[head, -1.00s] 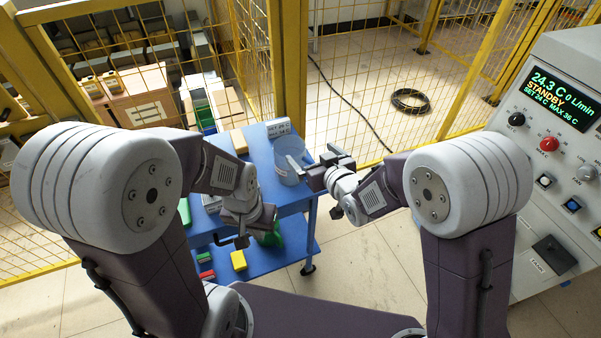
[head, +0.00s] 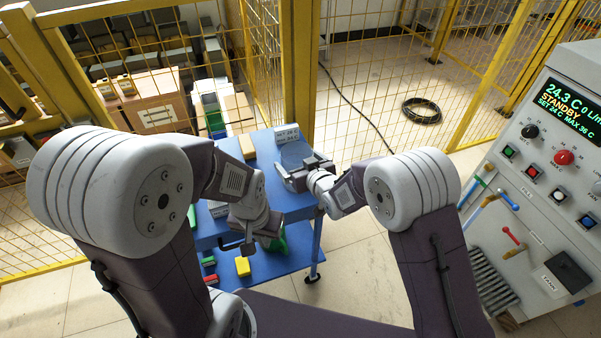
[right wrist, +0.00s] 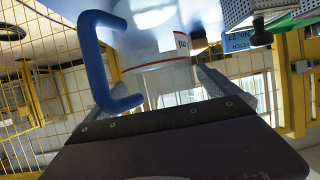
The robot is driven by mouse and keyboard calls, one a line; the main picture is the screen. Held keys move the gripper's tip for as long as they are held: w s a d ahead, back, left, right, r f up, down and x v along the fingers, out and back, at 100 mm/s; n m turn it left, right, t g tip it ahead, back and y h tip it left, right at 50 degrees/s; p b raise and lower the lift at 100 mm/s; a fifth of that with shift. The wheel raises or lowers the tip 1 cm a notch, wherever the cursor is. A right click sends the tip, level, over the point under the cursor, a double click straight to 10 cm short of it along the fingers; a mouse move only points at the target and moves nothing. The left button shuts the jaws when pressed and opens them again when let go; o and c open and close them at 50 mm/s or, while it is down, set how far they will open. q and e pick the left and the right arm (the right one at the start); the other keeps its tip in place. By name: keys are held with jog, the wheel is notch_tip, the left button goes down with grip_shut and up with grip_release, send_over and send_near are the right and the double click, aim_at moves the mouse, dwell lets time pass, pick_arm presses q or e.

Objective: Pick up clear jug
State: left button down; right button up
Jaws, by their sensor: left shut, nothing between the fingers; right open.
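The clear jug (head: 294,154) stands on the blue cart's top (head: 265,176), partly hidden by my right gripper. In the right wrist view the jug (right wrist: 160,65) is see-through, with a red line, a white label and a blue handle (right wrist: 97,62) at left. My right gripper (head: 290,174) is open, its fingers reaching along the jug's sides. In the right wrist view the jug lies between the fingers; whether they touch it I cannot tell. My left gripper (head: 248,246) is shut and empty, low in front of the cart.
A small labelled block (head: 286,133) stands behind the jug. The cart's lower shelf holds a yellow block (head: 242,266) and a green item. A yellow mesh fence (head: 375,100) runs behind the cart. The heater's control panel (head: 550,150) is at right.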

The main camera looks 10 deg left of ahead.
aim_at(291, 145)
jog(key=shift+w+a+f, duration=0.15)
jog(key=shift+w+a, duration=0.05)
jog(key=shift+w, duration=0.1)
jog(key=shift+s, duration=0.1)
jog(key=c, duration=1.3)
jog(key=shift+r, duration=0.55)
notch_tip(291, 145, up, 3)
jog(key=w+d+r+p, duration=0.1)
jog(key=d+r, duration=0.1)
jog(key=d, duration=0.1)
jog(key=w+d+r, duration=0.2)
jog(key=d, duration=0.2)
jog(key=w+d+r+p, duration=0.1)
jog(key=d+r, duration=0.2)
jog(key=d, duration=0.1)
jog(key=shift+w+p, duration=0.15)
jog(key=shift+p, duration=0.15)
